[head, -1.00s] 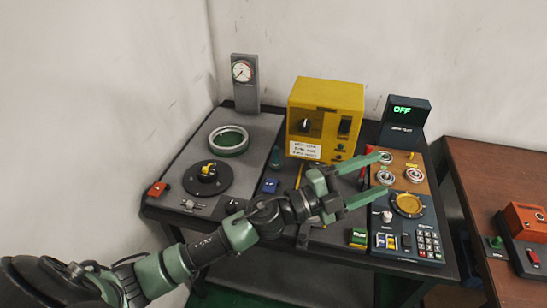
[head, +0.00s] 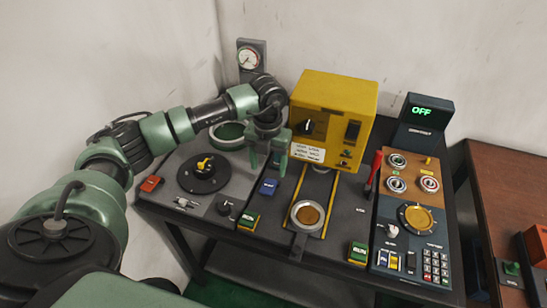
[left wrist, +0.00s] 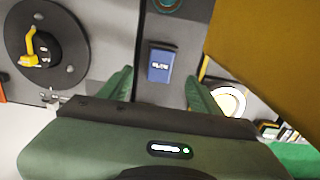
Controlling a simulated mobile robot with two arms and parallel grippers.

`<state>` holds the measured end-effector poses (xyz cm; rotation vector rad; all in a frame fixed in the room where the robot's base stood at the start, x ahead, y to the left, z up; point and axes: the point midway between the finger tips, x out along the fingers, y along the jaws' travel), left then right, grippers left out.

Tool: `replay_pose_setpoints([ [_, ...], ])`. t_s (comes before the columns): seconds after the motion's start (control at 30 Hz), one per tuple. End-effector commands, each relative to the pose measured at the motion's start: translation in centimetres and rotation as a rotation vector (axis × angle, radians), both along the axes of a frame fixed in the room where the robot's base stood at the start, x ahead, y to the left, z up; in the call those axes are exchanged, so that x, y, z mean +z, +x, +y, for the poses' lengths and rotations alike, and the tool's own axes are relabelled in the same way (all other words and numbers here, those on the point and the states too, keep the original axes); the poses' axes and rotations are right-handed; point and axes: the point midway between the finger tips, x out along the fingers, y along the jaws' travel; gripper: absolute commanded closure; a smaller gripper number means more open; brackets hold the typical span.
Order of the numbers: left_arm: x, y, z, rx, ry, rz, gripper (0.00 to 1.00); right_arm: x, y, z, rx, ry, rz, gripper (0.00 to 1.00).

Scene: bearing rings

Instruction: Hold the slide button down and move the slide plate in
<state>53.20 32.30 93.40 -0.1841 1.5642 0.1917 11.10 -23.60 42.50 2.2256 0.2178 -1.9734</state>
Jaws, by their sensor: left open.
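The blue slide button (head: 269,187) sits on the dark panel left of the yellow machine; it also shows in the left wrist view (left wrist: 160,63). The slide plate (head: 307,215) is a round gold plate with a pale ring around it, on yellow-edged rails in front of the machine. It lies outside the housing. My left gripper (head: 267,160) points down, just behind and above the blue button. In the left wrist view its fingers (left wrist: 159,82) are spread, with the button visible between them. It holds nothing. My right gripper is out of view.
The yellow machine (head: 335,110) stands close right of my left gripper. A dark turntable with a yellow knob (head: 204,166) is to the left. Several rings lie on the brown board (head: 410,178).

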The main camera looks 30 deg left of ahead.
Motion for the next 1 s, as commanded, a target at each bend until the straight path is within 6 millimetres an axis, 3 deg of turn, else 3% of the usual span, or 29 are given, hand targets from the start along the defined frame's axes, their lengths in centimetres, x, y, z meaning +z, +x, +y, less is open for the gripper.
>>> replay_pose_setpoints([
  [0.3,-4.8,-0.1,-0.2,-0.002,-0.004,0.004,0.36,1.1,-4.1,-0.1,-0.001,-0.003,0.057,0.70],
  [0.5,-6.4,-0.1,-0.1,-0.003,-0.004,0.002,0.36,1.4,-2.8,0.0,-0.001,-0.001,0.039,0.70],
  [0.77,-6.6,-0.1,-0.2,-0.004,-0.004,0.001,0.36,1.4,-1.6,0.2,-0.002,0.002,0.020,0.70],
  [0.8,-6.6,-0.1,-0.2,-0.004,-0.004,0.001,0.39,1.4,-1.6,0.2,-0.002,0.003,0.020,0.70],
  [1.0,-6.6,-0.1,-0.2,-0.004,-0.004,0.001,0.95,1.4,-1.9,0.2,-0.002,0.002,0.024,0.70],
])
